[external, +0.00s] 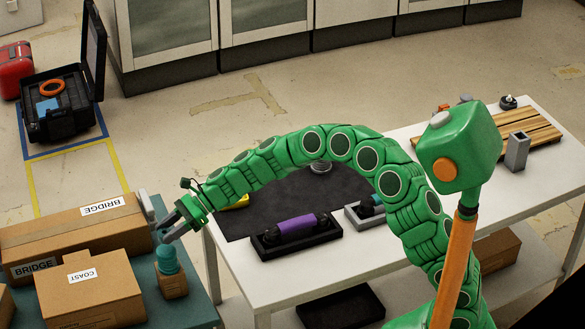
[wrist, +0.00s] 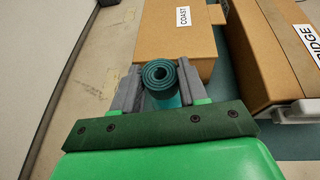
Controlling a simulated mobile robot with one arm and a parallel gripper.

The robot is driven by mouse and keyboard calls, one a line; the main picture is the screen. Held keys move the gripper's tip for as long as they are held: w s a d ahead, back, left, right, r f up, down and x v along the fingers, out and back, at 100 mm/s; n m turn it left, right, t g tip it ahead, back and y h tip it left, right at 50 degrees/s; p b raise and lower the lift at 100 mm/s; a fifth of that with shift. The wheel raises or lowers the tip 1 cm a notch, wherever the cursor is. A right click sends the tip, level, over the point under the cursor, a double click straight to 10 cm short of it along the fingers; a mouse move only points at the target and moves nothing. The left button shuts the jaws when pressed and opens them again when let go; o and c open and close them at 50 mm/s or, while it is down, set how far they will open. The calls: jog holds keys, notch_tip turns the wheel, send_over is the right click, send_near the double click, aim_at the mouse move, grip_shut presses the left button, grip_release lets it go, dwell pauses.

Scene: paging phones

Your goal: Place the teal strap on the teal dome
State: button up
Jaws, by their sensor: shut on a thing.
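My gripper (external: 168,232) is at the left, over the teal-covered table, pointing down. In the wrist view its grey fingers (wrist: 158,92) are shut on the teal strap (wrist: 159,74), a dark teal roll with a spiral end. A lighter teal rounded thing, which looks like the teal dome (external: 168,261), stands on a small brown box (external: 173,285) right below the fingers. In the wrist view lighter teal shows just beside the roll. I cannot tell whether the strap touches the dome. The fingers hide much of the strap in the external view.
A COAST box (external: 98,298) and a long BRIDGE box (external: 60,242) stand close left of my gripper. A white table (external: 240,272) to the right has a dark mat, a black tray with a purple roll (external: 297,224) and a grey tray. An open black case (external: 60,110) is on the floor.

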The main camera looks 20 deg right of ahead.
aim_at(170, 247)
jog(key=shift+w+a+f, duration=0.15)
jog(key=shift+a+f, duration=0.1)
jog(key=shift+f, duration=1.65)
jog(key=o, duration=1)
jog(key=shift+f, duration=0.1)
jog(key=shift+w+d+r, duration=0.15)
jog(key=shift+d+r, duration=0.1)
jog(key=shift+d, duration=0.05)
jog(key=v, duration=1.1)
jog(key=shift+d, duration=0.2)
